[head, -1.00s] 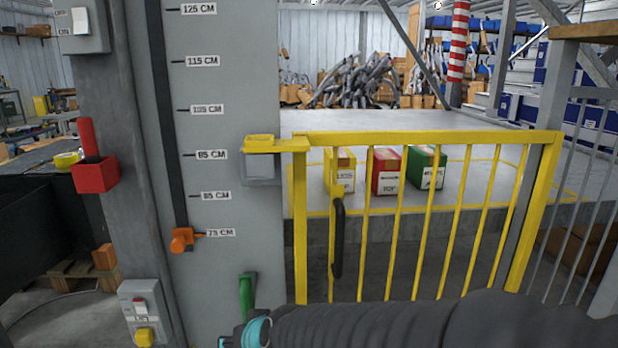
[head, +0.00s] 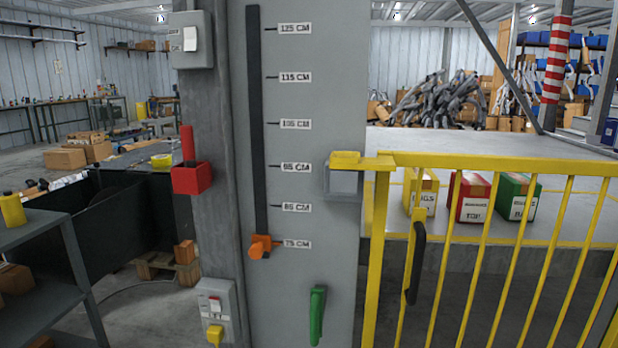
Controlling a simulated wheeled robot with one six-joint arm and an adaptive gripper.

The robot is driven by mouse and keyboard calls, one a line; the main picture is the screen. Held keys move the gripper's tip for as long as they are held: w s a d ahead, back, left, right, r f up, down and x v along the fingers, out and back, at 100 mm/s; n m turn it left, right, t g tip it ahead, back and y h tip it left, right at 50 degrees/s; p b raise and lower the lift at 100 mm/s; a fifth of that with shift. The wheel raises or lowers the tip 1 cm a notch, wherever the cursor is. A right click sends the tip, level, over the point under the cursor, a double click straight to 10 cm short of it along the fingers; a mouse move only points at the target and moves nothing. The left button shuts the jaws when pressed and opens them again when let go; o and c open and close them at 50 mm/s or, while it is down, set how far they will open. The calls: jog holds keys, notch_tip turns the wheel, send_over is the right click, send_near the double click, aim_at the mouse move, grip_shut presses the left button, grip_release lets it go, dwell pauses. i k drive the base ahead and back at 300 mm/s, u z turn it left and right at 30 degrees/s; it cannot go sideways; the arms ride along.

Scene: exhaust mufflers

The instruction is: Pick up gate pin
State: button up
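The yellow gate (head: 487,162) stands at the right, with a black handle (head: 415,262) on its bars. Its latch end meets a grey bracket with a yellow top (head: 345,160) on the grey column. A red upright rod (head: 187,142) stands in a red holder (head: 192,179) on the post at the left; it may be the gate pin, but no label confirms this. A green handle (head: 317,314) is low on the column. My gripper is not in view.
The column carries a height scale with an orange pointer (head: 261,247) near 75 cm. A switch box (head: 215,309) is below the red holder. Behind the gate, yellow, red (head: 471,197) and green boxes stand on a platform. A grey shelf (head: 40,270) stands at the left.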

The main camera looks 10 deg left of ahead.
aim_at(187, 135)
jog(key=u, duration=1.55)
